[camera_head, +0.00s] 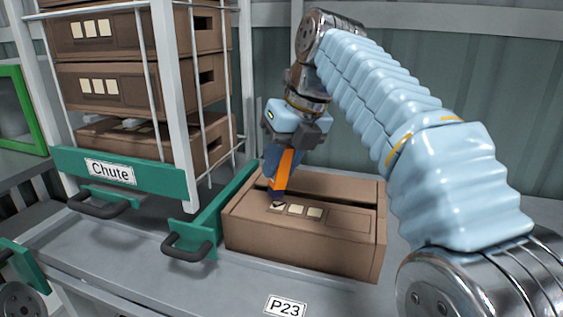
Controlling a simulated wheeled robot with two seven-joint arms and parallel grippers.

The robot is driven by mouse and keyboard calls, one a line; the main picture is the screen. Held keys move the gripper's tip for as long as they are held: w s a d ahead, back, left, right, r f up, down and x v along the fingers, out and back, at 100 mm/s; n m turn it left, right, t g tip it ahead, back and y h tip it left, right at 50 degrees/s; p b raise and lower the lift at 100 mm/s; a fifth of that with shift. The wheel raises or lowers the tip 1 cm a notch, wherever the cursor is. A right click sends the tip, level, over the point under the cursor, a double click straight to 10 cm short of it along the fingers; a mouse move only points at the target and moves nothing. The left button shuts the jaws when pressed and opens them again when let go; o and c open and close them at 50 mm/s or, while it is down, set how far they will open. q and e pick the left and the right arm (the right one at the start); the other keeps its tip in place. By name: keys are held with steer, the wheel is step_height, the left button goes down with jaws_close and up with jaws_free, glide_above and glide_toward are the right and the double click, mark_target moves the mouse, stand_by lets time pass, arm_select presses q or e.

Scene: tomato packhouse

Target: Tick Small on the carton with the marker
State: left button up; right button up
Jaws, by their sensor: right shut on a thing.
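A brown cardboard carton (300,243) stands on the grey bench, with a row of three pale tick boxes on its top. The leftmost box (278,206) bears a dark tick-like mark; the middle box (296,209) and right box (314,212) look blank. My right gripper (291,143) is above the carton's back left part, shut on the orange and dark blue marker (284,172). The marker points down, its lower end at the leftmost box; I cannot tell whether it touches. Printing beside the boxes is too small to read. My left gripper is not in view.
A white-barred rack labelled Chute (110,171) holds stacked cartons (110,88) at left. A green rail with a dark handle (190,246) lies close to the carton's left side. A P23 label (286,306) is at the front. A green frame (24,110) stands far left.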

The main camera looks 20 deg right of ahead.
steer(key=shift+r, duration=2.1)
